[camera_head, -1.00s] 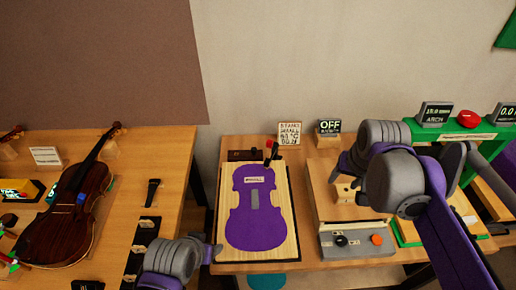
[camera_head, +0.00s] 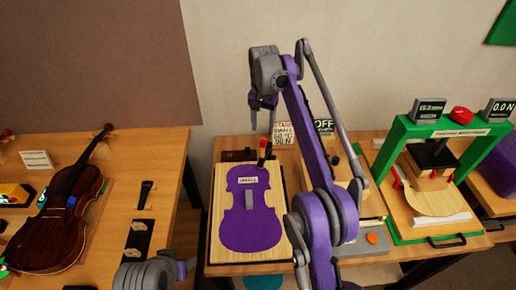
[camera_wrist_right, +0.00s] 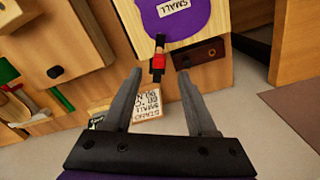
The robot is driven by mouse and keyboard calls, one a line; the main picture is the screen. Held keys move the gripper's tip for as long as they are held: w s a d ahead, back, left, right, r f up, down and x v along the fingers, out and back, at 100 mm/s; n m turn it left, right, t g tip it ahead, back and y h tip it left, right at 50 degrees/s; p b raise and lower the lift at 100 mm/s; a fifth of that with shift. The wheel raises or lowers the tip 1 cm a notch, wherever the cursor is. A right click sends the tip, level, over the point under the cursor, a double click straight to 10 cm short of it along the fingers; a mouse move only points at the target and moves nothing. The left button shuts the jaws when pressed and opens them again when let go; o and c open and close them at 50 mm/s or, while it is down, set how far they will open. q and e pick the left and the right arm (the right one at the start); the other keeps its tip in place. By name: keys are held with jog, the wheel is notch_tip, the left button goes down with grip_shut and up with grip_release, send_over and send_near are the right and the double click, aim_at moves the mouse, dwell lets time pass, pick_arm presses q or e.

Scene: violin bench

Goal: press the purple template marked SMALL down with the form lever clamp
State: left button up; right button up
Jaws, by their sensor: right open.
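The purple violin-shaped template (camera_head: 251,222) marked SMALL lies flat on a pale wooden board (camera_head: 219,196); it also shows in the right wrist view (camera_wrist_right: 190,20). The form lever clamp (camera_head: 263,143), with a red tip and black parts, stands at the template's far end; it also shows in the right wrist view (camera_wrist_right: 158,66). My right gripper (camera_head: 262,127) is open and empty above the lever. In the wrist view, the lever's red end appears beyond and between the open fingers (camera_wrist_right: 160,76), apart from them. My left gripper (camera_head: 187,268) is at the bottom edge; its jaws are unclear.
A sign card (camera_head: 284,133) and a display reading OFF (camera_head: 324,127) stand behind the board. A green press frame (camera_head: 398,150) is at the right. A brown violin (camera_head: 58,220) lies on the left bench. My right arm hides part of the middle station.

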aim_at(263, 142)
notch_tip(263, 142, down, 9)
jog(key=b, duration=0.3)
jog(key=shift+r, duration=0.1)
pick_arm(q)
jog(key=shift+s+f, duration=0.2)
jog(key=shift+f, duration=0.5)
jog(key=shift+s+f, duration=0.25)
jog(key=shift+f, duration=0.45)
jog(key=shift+s+f, duration=0.2)
jog(key=shift+f, duration=0.5)
pick_arm(e)
jog(key=shift+f, duration=0.75)
grip_shut()
